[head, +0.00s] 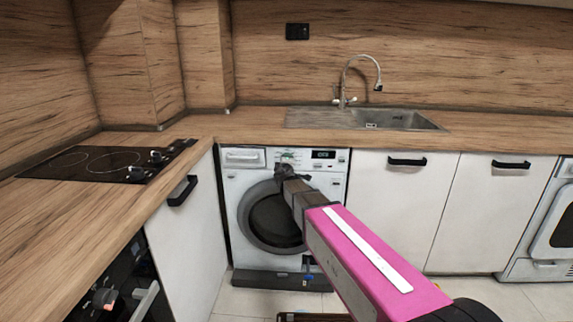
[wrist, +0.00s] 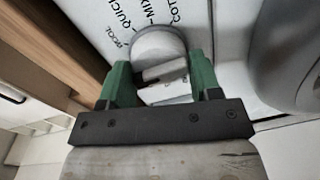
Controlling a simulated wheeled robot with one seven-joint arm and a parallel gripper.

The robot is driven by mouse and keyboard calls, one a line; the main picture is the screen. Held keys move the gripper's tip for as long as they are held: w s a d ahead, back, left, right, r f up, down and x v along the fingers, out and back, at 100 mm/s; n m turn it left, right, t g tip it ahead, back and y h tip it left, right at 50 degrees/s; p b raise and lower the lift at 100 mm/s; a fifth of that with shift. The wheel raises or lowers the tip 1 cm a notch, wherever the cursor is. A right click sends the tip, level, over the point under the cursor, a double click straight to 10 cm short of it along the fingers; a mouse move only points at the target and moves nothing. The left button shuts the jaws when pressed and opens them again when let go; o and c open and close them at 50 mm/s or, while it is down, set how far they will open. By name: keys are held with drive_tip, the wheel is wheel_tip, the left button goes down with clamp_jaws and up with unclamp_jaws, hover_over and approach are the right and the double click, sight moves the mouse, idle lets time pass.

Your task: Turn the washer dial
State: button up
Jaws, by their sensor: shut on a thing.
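The washer (head: 238,190) is white with a dark round door (head: 272,222) and stands under the counter. My arm reaches to the top middle of its front panel, where my gripper (head: 284,172) covers the dial in the head view. In the wrist view the washer dial (wrist: 158,45) is a round, pale knob with a raised bar across it. My gripper (wrist: 160,76) has its two green fingers on either side of the dial, shut on it. Printed program words such as "QUICK" and "MIX" show beside the dial. The dial's exact setting cannot be read.
A detergent drawer (head: 243,156) is left of the dial and a display (head: 323,154) is right of it. The wooden counter (head: 245,122) overhangs the washer. White cabinets (head: 395,205) stand to the right, and an oven (head: 115,285) is at the lower left.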

drive_tip(key=shift+m, duration=0.3)
drive_tip(key=o, duration=0.9)
drive_tip(key=s, duration=1)
drive_tip(key=shift+s+r, duration=0.35)
drive_tip(key=shift+s, duration=0.05)
